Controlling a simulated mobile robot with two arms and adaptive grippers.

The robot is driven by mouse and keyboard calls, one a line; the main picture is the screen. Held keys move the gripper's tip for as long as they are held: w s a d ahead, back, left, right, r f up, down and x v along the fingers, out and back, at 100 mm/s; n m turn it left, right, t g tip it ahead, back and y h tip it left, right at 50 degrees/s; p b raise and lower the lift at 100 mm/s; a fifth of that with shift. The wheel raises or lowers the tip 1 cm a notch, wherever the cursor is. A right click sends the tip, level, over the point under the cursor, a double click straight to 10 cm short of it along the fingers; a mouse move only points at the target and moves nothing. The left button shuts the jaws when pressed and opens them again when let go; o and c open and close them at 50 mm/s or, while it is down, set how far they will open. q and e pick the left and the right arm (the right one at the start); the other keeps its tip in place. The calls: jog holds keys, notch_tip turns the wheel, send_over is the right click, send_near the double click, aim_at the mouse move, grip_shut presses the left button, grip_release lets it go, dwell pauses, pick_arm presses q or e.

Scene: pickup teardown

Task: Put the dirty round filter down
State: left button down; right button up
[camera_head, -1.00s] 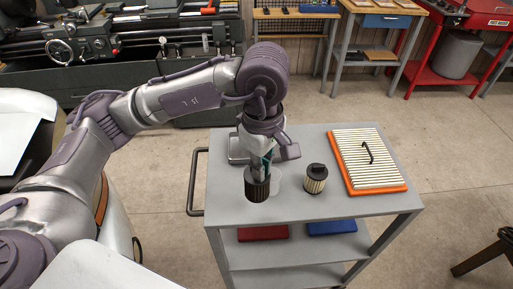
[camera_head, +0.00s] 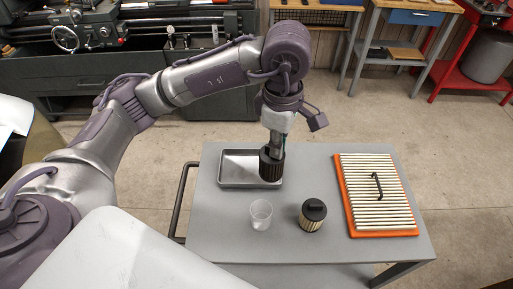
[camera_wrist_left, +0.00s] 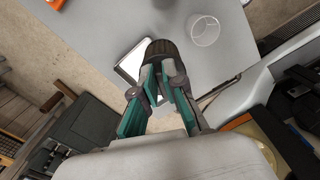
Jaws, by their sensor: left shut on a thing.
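My left gripper (camera_head: 275,143) is shut on the dirty round filter (camera_head: 271,166), a dark ribbed cylinder held upright below the fingers. The filter is at the right end of a shallow grey metal tray (camera_head: 232,185) on the cart; I cannot tell whether it touches the tray floor. In the left wrist view the fingers (camera_wrist_left: 164,78) grip the dark filter (camera_wrist_left: 158,47), with the tray (camera_wrist_left: 128,68) partly hidden behind it. A cleaner round filter (camera_head: 312,216), cream with a black cap, stands apart to the front right. My right gripper is not in view.
A clear cup (camera_head: 261,215) stands just in front of the tray. A flat orange-framed filter (camera_head: 376,195) with a black handle lies at the cart's right. The grey cart top (camera_head: 310,165) is bare between tray and flat filter. A dark rail runs along the cart's left side.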

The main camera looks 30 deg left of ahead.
pick_arm(q)
jog(key=w+a+f+p, duration=0.4)
jog(key=a+f, duration=0.3)
jog(key=f, duration=0.2)
jog(key=shift+a+f, duration=0.2)
jog(key=shift+a, duration=0.2)
jog(key=c, duration=1.2)
grip_release()
jog(key=shift+c, duration=0.2)
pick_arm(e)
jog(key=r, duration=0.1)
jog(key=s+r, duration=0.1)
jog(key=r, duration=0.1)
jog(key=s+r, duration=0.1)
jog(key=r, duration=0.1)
